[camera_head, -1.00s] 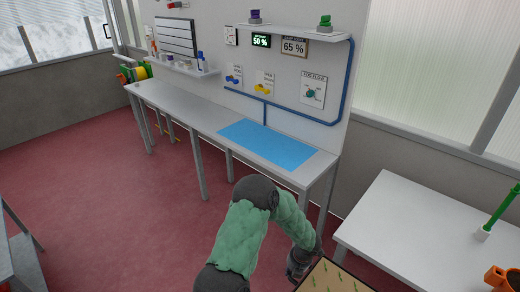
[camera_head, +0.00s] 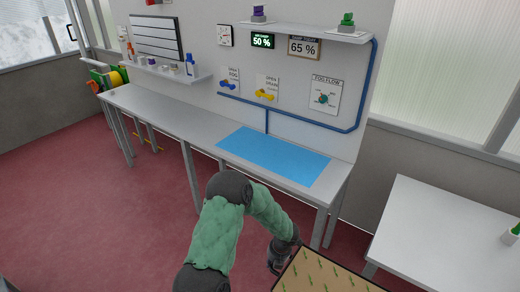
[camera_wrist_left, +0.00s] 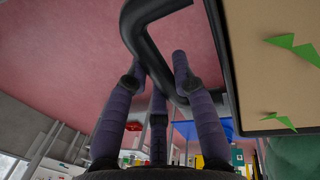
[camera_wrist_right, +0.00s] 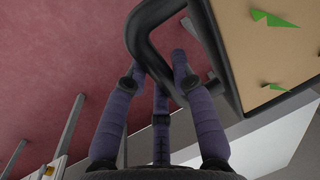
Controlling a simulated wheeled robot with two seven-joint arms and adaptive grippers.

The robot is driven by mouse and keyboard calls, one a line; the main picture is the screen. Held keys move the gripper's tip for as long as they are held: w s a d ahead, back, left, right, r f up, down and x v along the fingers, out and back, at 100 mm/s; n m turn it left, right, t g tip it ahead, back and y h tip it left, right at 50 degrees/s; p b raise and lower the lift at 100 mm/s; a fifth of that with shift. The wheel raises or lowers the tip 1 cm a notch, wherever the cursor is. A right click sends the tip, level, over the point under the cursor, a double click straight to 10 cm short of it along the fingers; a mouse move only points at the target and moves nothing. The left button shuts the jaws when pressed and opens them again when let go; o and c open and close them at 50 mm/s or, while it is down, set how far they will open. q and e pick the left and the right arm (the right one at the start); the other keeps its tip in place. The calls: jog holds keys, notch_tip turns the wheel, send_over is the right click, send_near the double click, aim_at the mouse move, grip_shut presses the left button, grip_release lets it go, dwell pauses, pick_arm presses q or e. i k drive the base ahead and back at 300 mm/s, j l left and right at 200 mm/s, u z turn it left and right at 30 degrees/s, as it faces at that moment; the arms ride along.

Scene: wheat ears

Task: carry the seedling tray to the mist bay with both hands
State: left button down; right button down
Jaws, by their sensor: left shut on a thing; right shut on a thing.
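The seedling tray (camera_head: 322,274) shows at the bottom of the head view, a tan bed with small green sprouts and a dark rim. Its near part is cut off by the picture edge. My left gripper (camera_head: 276,262) is at the tray's left side. In the left wrist view its fingers (camera_wrist_left: 160,80) are shut on the tray's black handle (camera_wrist_left: 140,35). In the right wrist view my right gripper (camera_wrist_right: 158,80) is shut on the other black handle (camera_wrist_right: 140,35). My right gripper is outside the head view. A blue mat (camera_head: 272,156) lies flat and bare on the long bench.
The long grey bench (camera_head: 165,122) runs along the wall panel. Above the mat are yellow and blue valves (camera_head: 266,94), a fog flow dial (camera_head: 323,98) and a blue pipe (camera_head: 364,90). A white table (camera_head: 440,235) stands at the right. Red floor is clear at left.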

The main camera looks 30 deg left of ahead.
aim_at(271, 152)
jog(key=j, duration=0.9)
jog(key=i+j, duration=0.15)
jog(key=j, duration=1.6)
jog(key=i, duration=0.05)
